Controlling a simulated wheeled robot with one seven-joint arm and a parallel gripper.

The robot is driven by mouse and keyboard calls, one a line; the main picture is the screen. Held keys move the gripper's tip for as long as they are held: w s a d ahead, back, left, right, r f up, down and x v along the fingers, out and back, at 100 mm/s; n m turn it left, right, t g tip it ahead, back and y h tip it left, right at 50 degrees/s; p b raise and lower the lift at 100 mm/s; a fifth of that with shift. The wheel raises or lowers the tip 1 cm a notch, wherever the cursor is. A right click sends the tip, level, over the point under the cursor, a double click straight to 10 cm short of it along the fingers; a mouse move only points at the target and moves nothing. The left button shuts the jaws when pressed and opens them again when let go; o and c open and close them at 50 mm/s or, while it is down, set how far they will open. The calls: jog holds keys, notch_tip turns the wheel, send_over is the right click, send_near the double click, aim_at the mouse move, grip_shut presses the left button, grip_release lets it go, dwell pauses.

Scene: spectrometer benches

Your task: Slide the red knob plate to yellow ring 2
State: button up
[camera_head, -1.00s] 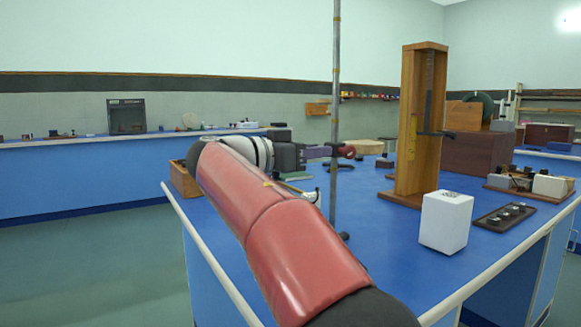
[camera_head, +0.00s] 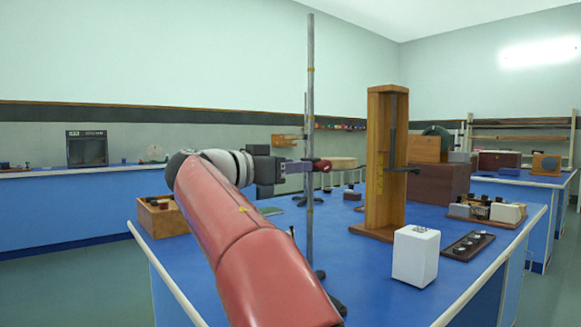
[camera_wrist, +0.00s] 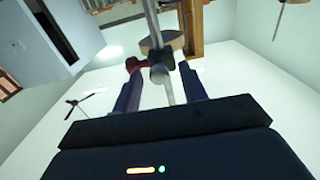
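The red knob (camera_head: 322,165) sits beside a tall thin metal pole (camera_head: 310,110) that stands upright on the blue bench. Small yellow rings (camera_head: 310,69) mark the pole; I cannot read any numbers. My gripper (camera_head: 304,166) is level with the knob, its fingers reaching to the pole. In the wrist view, my gripper (camera_wrist: 161,72) has its fingers apart, one on each side of the pole and a dark clamp piece (camera_wrist: 160,70). The red knob (camera_wrist: 133,64) is at the left fingertip. Gaps seem to show between fingers and clamp; the plate is mostly hidden.
On the blue bench (camera_head: 345,270), a tall wooden frame (camera_head: 378,160) and a white box (camera_head: 415,256) stand right of the pole. A dark tray (camera_head: 467,246) lies farther right. A wooden box (camera_head: 163,217) is at the left bench edge. The air above the knob around the pole is clear.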

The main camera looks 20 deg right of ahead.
jog(key=v, duration=0.8)
jog(key=shift+b, duration=0.4)
